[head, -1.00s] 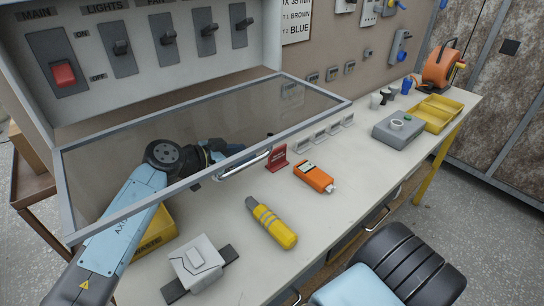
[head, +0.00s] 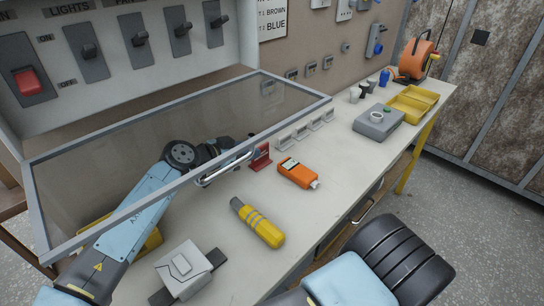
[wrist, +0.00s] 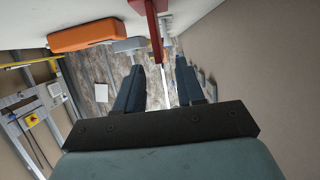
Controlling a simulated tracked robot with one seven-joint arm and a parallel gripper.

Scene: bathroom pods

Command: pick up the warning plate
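The warning plate is a small red upright sign on a foot (head: 261,157), standing on the bench just right of the chrome handle of the clear cover. In the wrist view the red plate (wrist: 153,22) hangs in from the top edge, its lower end between the fingertips in the picture. My gripper (wrist: 160,66) is open, its two dark fingers apart with nothing held. In the head view my gripper (head: 236,149) is just left of the plate, partly hidden by the cover's frame and handle. I cannot tell whether it touches the plate.
White holders (head: 300,133) stand behind. A grey box (head: 379,121) and yellow bin (head: 427,97) stand farther right.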

